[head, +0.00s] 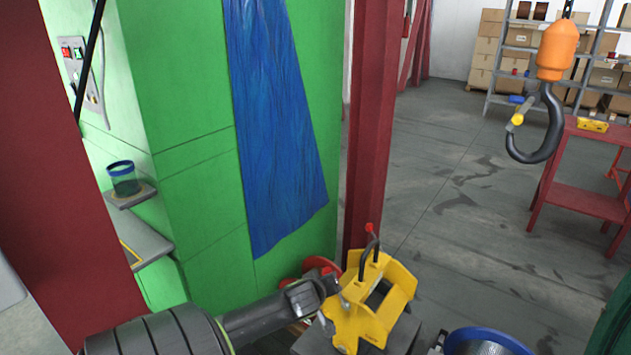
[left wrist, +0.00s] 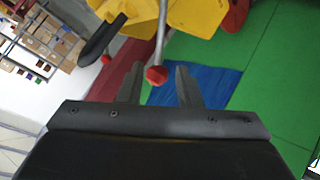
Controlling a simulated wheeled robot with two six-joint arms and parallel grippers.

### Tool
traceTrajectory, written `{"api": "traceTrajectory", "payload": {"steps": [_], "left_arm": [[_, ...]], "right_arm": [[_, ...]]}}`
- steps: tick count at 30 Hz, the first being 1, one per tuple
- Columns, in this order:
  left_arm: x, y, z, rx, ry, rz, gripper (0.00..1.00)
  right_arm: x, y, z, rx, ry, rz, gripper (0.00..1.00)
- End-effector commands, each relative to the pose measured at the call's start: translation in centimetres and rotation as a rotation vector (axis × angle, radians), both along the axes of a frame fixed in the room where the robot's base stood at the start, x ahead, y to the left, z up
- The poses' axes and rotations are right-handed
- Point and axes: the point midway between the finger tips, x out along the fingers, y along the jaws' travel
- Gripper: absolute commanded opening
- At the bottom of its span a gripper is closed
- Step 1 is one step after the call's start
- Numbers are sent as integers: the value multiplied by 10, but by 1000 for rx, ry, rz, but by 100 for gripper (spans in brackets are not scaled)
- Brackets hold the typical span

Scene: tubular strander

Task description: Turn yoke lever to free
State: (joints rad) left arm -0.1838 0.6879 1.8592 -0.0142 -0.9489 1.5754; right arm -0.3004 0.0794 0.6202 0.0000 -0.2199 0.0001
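The yellow yoke (head: 398,290) stands at the bottom centre of the head view, with a black handle on top. One red ball (head: 369,228) shows above it. In the left wrist view the yoke (left wrist: 200,15) is at the top. A thin grey lever (left wrist: 161,35) runs down from it to a red ball knob (left wrist: 157,75). A second red ball (left wrist: 106,60) is further left. My left gripper (head: 330,285) is beside the yoke's left side. Its fingers (left wrist: 159,80) are open, with the knob between them and visible gaps either side. My right gripper is not in view.
A green cabinet (head: 190,120) with a blue sheet (head: 275,120) is at left. A dark red post (head: 370,120) rises behind the yoke. A blue-rimmed spool (head: 487,338) is right of the yoke. An orange hook block (head: 557,50) hangs at upper right.

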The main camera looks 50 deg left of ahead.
Motion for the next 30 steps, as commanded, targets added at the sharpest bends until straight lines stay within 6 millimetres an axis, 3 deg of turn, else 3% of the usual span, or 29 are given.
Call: {"api": "traceTrajectory", "payload": {"steps": [15,30], "left_arm": [[-54,-34,48,1,0,-1,32],[-58,-37,52,1,0,0,32]], "right_arm": [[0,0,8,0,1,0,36],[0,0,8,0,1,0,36]]}}
